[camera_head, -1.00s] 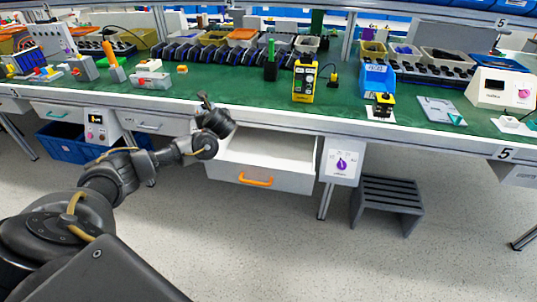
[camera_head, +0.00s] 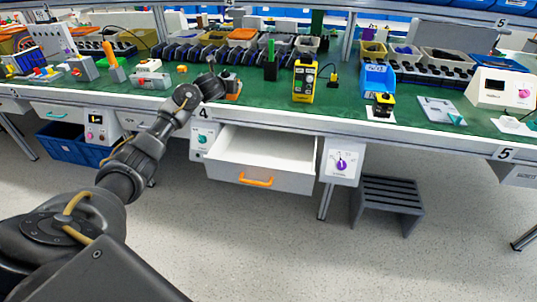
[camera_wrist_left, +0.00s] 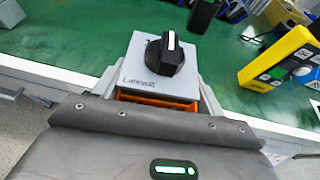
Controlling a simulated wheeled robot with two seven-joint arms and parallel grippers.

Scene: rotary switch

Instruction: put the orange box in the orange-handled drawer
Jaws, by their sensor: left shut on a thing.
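The orange box (camera_head: 232,90) has a grey top plate with a black rotary knob, clear in the left wrist view (camera_wrist_left: 160,85). My left gripper (camera_head: 222,84) is shut on it, with a pale finger on each side, at the table's front edge, behind and left of the open drawer. Whether the box touches the table I cannot tell. The orange-handled drawer (camera_head: 265,152) is pulled out, and its visible inside looks empty. Its orange handle (camera_head: 256,180) is on the front. My right gripper is not in view.
A yellow device (camera_head: 304,80) stands on the green table right of my left gripper. A switch panel (camera_head: 341,163) hangs right of the drawer, another (camera_head: 203,140) left of it. A dark step stool (camera_head: 388,195) stands on the floor. Space above the drawer is clear.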

